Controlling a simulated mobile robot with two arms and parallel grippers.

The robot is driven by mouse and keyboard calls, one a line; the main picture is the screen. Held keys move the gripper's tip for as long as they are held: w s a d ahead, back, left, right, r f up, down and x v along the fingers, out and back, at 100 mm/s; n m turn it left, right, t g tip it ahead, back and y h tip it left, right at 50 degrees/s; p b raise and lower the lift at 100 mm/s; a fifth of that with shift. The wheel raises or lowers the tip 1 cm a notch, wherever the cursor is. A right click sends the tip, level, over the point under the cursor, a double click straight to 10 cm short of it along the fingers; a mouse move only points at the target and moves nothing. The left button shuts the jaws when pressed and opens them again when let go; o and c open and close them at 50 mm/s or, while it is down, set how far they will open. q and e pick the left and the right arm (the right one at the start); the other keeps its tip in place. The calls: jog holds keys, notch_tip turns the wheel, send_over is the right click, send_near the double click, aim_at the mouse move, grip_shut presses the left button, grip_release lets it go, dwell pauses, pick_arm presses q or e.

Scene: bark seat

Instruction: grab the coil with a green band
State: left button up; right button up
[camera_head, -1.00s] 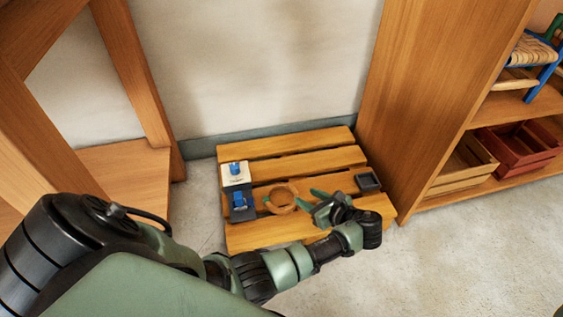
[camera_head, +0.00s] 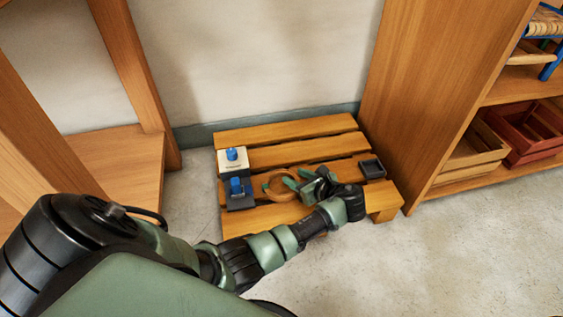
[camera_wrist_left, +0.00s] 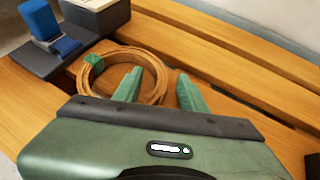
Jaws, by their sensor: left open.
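The coil (camera_head: 281,196) is a tan ring lying on a low slatted wooden pallet (camera_head: 290,126). Its green band (camera_wrist_left: 95,60) shows on the upper left of the coil (camera_wrist_left: 140,52) in the left wrist view. My left gripper (camera_head: 288,180) is open, with green fingertips at the right part of the coil. In the left wrist view its fingers (camera_wrist_left: 160,88) are spread, one over the ring's opening and one just outside its right side. I cannot tell whether they touch it. The right gripper is not in view.
A white block with a blue top (camera_head: 232,159) and a dark block with a blue part (camera_head: 238,193) stand left of the coil. A small dark tray (camera_head: 371,169) lies at the pallet's right. A wooden shelf (camera_head: 411,110) stands close at the right, with a wall behind.

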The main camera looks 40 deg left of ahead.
pick_arm(q)
grip_shut()
jog(key=shift+s+f, duration=0.1)
